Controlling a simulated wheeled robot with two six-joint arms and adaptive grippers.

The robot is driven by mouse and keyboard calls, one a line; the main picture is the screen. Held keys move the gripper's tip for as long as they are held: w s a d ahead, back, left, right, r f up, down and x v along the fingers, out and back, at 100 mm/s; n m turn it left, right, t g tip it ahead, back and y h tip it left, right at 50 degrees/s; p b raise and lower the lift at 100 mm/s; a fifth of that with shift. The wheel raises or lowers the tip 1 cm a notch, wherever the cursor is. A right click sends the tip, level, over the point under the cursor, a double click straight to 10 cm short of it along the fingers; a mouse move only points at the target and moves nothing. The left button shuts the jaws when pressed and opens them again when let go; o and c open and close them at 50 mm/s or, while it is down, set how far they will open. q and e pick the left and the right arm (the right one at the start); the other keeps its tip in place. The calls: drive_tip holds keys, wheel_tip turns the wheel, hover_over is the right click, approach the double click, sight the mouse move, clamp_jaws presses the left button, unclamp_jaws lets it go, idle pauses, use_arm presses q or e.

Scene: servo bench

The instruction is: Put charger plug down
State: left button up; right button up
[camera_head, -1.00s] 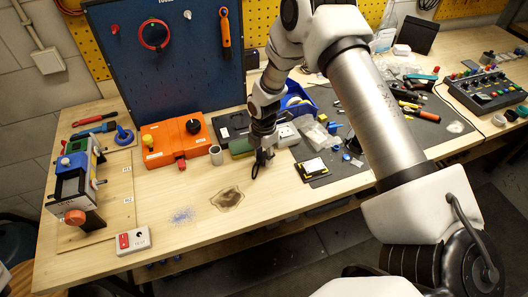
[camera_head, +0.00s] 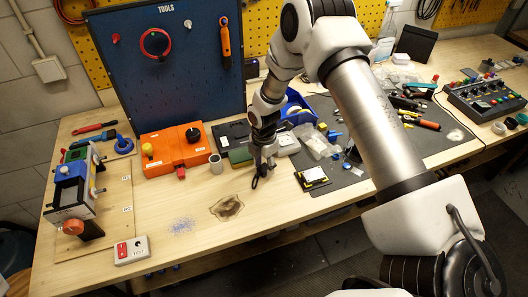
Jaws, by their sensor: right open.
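My right gripper (camera_head: 262,174) points down just above the bench front, right of the grey cup (camera_head: 216,163). It is open, with its dark fingers small in the picture. I cannot make out a charger plug for certain; a small one at the fingers would be hard to tell from them. A white block like a socket (camera_head: 288,144) stands just behind and right of the gripper. My left gripper is not in view.
An orange box (camera_head: 165,152) with knobs stands left of the cup. A black-and-yellow device (camera_head: 314,177) lies right of the gripper on the dark mat. A dark stain (camera_head: 227,207) marks the bench. Bare wood lies in front left.

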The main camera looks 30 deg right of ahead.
sight(264, 168)
drive_tip(key=shift+w+r+b, duration=0.1)
drive_tip(key=shift+r+b, duration=0.8)
drive_tip(key=shift+b, duration=0.05)
use_arm(q)
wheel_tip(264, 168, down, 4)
drive_tip(key=b, duration=0.2)
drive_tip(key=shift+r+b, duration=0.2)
drive_tip(key=shift+b, duration=0.15)
use_arm(e)
wheel_tip(264, 168, up, 11)
drive_tip(key=shift+f, duration=0.2)
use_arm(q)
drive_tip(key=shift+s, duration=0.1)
use_arm(e)
drive_tip(key=shift+s+f, duration=0.1)
drive_tip(key=shift+s, duration=0.1)
